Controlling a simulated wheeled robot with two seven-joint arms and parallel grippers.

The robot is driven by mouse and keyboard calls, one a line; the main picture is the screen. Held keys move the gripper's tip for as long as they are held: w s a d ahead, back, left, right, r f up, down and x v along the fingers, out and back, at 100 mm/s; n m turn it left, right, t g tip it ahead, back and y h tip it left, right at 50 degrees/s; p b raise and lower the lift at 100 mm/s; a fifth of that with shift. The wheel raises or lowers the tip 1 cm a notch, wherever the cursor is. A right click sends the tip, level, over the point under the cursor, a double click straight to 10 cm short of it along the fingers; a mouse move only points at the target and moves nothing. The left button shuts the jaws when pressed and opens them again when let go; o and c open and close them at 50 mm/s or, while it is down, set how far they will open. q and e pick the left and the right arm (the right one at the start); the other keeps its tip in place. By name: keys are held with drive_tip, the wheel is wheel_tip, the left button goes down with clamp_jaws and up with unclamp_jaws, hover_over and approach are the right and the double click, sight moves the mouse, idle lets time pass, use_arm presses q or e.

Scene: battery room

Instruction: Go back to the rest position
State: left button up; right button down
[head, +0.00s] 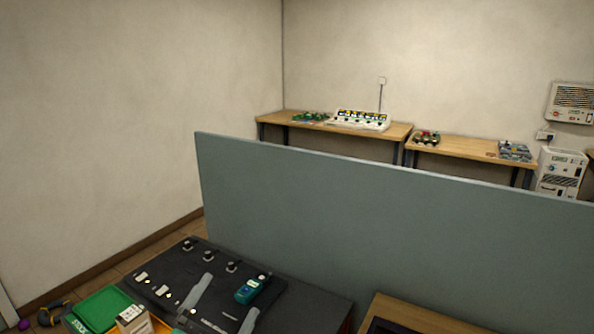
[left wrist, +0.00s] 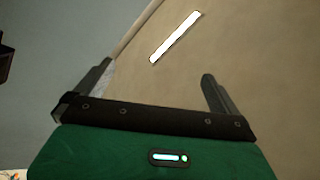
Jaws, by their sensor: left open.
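My left gripper (head: 233,293) is at the bottom of the head view, its two grey fingers apart with nothing held between them. It appears in front of the dark mat (head: 320,303). In the left wrist view the left gripper (left wrist: 156,72) is also open and empty, with a wall and a bright light strip (left wrist: 175,37) beyond the fingers. My right gripper is not in view.
The mat bears a teal handheld meter (head: 250,290) and several small parts. A green bin (head: 100,308) stands at the lower left. A grey partition (head: 380,210) rises behind the mat. Wooden benches (head: 460,147) with equipment stand beyond it.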

use_arm(q)
drive_tip(key=s+a+f+n+g+y, duration=0.4)
drive_tip(key=a+f+n+y, duration=0.15)
drive_tip(key=f, duration=0.25)
drive_tip(key=s+a+f+n+g+y, duration=0.35)
drive_tip(key=a+f+n+y, duration=0.2)
drive_tip(key=f+n, duration=0.2)
drive_tip(key=s+d+f+n+g+h, duration=0.1)
drive_tip(key=s+f+g, duration=0.45)
drive_tip(key=s, duration=0.35)
drive_tip(key=s+f+g+h, duration=0.1)
drive_tip(key=s+f+g, duration=0.4)
drive_tip(key=s, duration=0.5)
drive_tip(key=s+a+f+x, duration=0.1)
drive_tip(key=s+x, duration=0.2)
drive_tip(key=x, duration=1.2)
drive_tip(key=s+a+x, duration=0.1)
drive_tip(key=s+x, duration=0.2)
drive_tip(key=x, duration=1.2)
drive_tip(key=s+a+f+g, duration=0.1)
drive_tip(key=s+a+f, duration=0.1)
drive_tip(key=s+f, duration=1.6)
wheel_tip(320, 180, down, 3)
drive_tip(key=shift+s+a+r+y, duration=0.2)
drive_tip(key=shift+s+y, duration=0.1)
drive_tip(key=shift+s, duration=0.05)
drive_tip(key=shift+s+a+f, duration=0.1)
drive_tip(key=shift+s+f, duration=0.1)
drive_tip(key=shift+s, duration=0.3)
drive_tip(key=shift+c, duration=0.2)
